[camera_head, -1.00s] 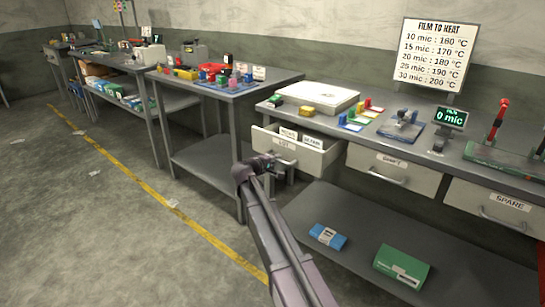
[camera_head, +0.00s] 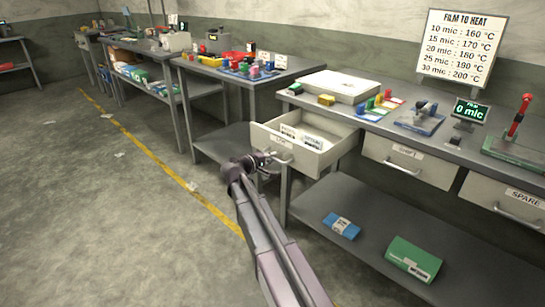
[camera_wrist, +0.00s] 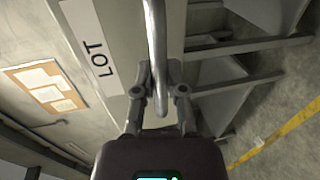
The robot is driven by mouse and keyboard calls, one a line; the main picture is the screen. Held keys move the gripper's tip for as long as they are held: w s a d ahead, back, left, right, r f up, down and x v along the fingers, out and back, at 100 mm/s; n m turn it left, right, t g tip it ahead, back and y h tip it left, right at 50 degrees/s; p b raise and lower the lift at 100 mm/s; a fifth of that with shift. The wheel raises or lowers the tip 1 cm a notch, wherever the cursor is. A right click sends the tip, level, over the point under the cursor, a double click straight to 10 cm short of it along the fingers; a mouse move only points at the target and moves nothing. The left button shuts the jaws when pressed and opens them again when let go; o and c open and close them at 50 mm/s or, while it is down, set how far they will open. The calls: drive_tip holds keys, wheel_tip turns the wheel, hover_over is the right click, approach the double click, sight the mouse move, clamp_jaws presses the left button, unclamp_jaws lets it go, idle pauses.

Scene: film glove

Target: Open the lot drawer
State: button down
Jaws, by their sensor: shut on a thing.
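The lot drawer (camera_head: 321,157) is the leftmost of the bench drawers and stands pulled out, with pale cards or packets visible inside. Its front carries a LOT label, which shows clearly in the wrist view (camera_wrist: 93,52). My gripper (camera_head: 262,160) is at the drawer's front in the head view. In the wrist view my gripper (camera_wrist: 160,92) has its two fingers closed around the metal bar handle (camera_wrist: 155,40). The handle runs between the fingers, with its near end toward the palm.
Two more drawers, one marked SPARE (camera_head: 503,196), are shut to the right. A blue packet (camera_head: 341,226) and a green box (camera_head: 413,259) lie on the lower shelf. Open floor with a yellow line (camera_head: 160,166) lies to the left.

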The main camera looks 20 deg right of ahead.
drive_tip(key=shift+w+a, duration=0.1)
drive_tip(key=shift+w, duration=0.05)
drive_tip(key=c, duration=0.7)
unclamp_jaws()
drive_tip(key=shift+d, duration=0.2)
